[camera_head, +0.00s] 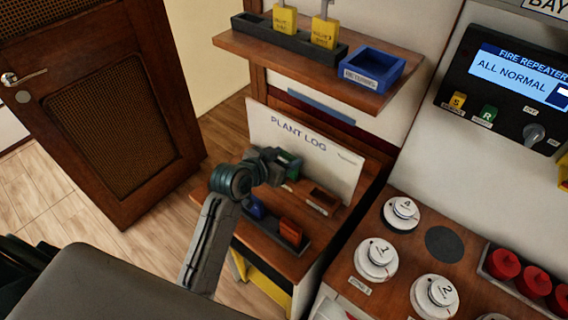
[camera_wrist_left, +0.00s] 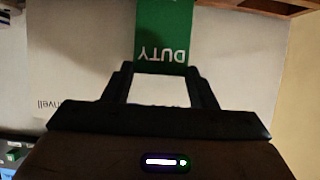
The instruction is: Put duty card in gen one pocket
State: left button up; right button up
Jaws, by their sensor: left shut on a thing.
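My left gripper (camera_head: 284,161) is shut on the green duty card (camera_head: 294,167), in front of the white plant log board (camera_head: 325,160). In the left wrist view the card (camera_wrist_left: 164,32) stands out beyond my gripper's fingers (camera_wrist_left: 161,76), its white word DUTY upside down. The pale board fills much of the background there. I cannot read any label that marks the gen one pocket. My right gripper is not in view.
Below the board, a wooden desk (camera_head: 285,262) carries a dark tray with blue and orange pieces (camera_head: 290,232) and a small wooden box (camera_head: 323,199). A shelf above holds yellow tags (camera_head: 324,32) and a blue returns tray (camera_head: 372,68). Round white dials (camera_head: 376,259) stand right.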

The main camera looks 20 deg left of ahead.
pick_arm(q)
jog(key=shift+f, duration=1.35)
jog(key=shift+f, duration=0.1)
jog(key=o, duration=1)
jog(key=shift+b+v, duration=1.05)
jog(key=shift+v, duration=5.05)
jog(key=shift+w, duration=0.1)
